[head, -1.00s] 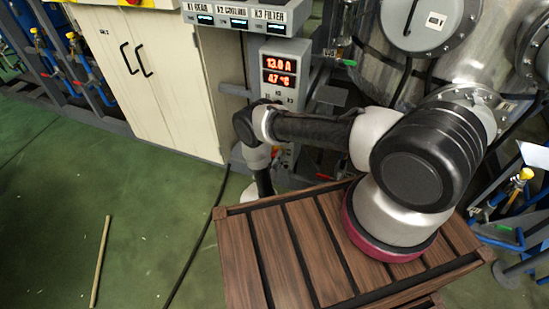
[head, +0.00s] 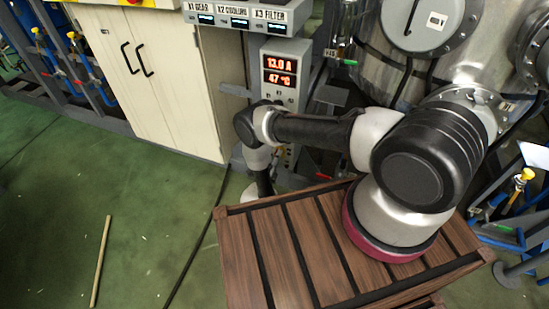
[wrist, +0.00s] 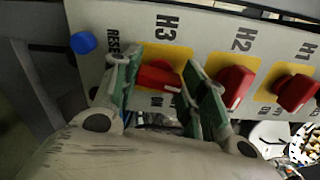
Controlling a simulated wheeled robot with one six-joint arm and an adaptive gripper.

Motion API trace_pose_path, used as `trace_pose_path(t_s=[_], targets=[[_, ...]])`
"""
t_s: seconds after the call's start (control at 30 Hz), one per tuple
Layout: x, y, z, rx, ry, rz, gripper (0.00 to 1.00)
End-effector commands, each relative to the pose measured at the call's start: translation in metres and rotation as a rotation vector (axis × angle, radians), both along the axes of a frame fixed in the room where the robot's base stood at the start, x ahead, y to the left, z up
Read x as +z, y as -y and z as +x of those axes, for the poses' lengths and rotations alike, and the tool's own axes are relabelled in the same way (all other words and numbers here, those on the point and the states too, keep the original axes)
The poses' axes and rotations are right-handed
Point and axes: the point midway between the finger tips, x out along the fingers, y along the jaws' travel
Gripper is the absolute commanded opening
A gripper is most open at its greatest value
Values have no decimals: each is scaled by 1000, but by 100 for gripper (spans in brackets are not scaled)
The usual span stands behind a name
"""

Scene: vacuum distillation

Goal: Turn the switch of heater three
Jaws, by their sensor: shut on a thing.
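The heater three switch is a red knob (wrist: 158,78) on a yellow plate under the label H3, in the wrist view. My gripper (wrist: 163,65) is shut on it, with one green-lined finger on each side. The knob's bar looks more crosswise than the neighbouring knobs, but the fingers hide its ends. In the head view the control box (head: 279,70) shows red readings of 13.0 A and about 47 °C. My arm hides the gripper and most of the lower panel there.
Red knobs H2 (wrist: 234,86) and H1 (wrist: 296,92) sit right of H3. A blue reset button (wrist: 83,43) is to its left. A slatted wooden crate (head: 290,255) stands under my arm. A large metal vessel (head: 385,70) is behind it. Green floor at left is mostly clear.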

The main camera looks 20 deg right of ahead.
Motion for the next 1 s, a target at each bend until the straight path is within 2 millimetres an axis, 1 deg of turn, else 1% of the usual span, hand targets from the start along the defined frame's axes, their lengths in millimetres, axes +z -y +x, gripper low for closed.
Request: trace_pose_path(t_s=[0.2,0.4,0.93,0.97,1.0], targets=[[-1,-1,0,3,-68,-93,19],[-1,-1,0,3,-103,-140,19],[-1,-1,0,3,-116,-158,19],[-1,-1,0,3,-116,-158,46],[-1,-1,0,3,-116,-158,54]])
